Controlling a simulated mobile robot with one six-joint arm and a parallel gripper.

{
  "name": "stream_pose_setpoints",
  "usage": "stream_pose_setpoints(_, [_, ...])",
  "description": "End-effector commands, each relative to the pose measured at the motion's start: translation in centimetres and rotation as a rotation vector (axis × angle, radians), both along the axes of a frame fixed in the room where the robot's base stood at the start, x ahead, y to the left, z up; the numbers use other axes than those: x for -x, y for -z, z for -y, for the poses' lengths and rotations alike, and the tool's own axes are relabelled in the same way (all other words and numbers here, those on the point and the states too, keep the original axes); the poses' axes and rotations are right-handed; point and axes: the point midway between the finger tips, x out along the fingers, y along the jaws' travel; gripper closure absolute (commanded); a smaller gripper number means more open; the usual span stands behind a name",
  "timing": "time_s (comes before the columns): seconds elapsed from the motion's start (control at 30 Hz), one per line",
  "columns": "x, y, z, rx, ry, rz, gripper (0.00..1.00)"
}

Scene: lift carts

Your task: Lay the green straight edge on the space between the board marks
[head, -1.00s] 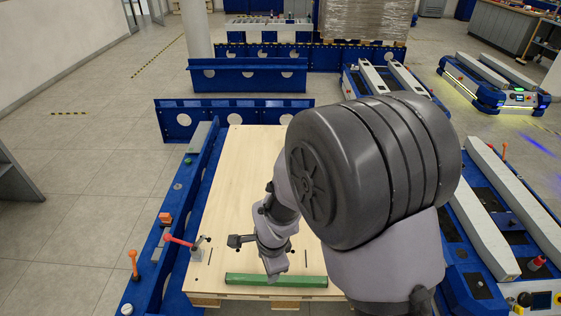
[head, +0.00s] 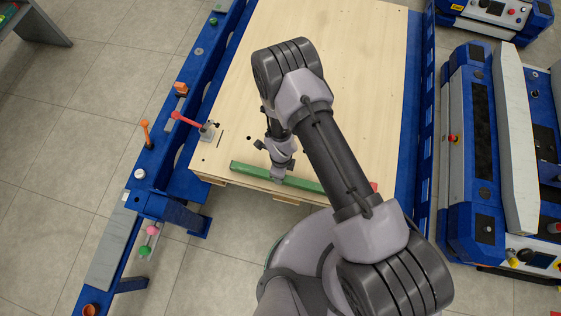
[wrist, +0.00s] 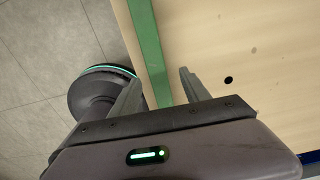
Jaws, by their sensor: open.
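The green straight edge (head: 245,169) lies along the near edge of the pale wooden board (head: 330,60). In the wrist view the green bar (wrist: 148,40) runs between the two fingers of my gripper (wrist: 160,75). The fingers are open, one on each side of the bar, with a visible gap on the right. I cannot tell whether the left finger touches it. In the head view my gripper (head: 277,174) is over the bar's middle and hides part of it. A short dark mark (head: 219,139) shows on the board, left of the arm. A second line mark is not visible; my arm may hide it.
A blue rail (head: 180,120) with orange knobs runs along the left. A blue cart (head: 470,150) stands to the right. The board's far part is clear.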

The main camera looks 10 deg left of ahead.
Motion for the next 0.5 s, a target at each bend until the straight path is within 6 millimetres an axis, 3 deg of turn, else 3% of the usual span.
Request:
stream_pose_setpoints(0.3, [0.7, 5.3, -0.1, 0.001, -0.001, -0.001, 0.45])
stream_pose_setpoints(0.5, [0.6, 5.1, -0.1, 0.000, -0.001, -0.001, 0.45])
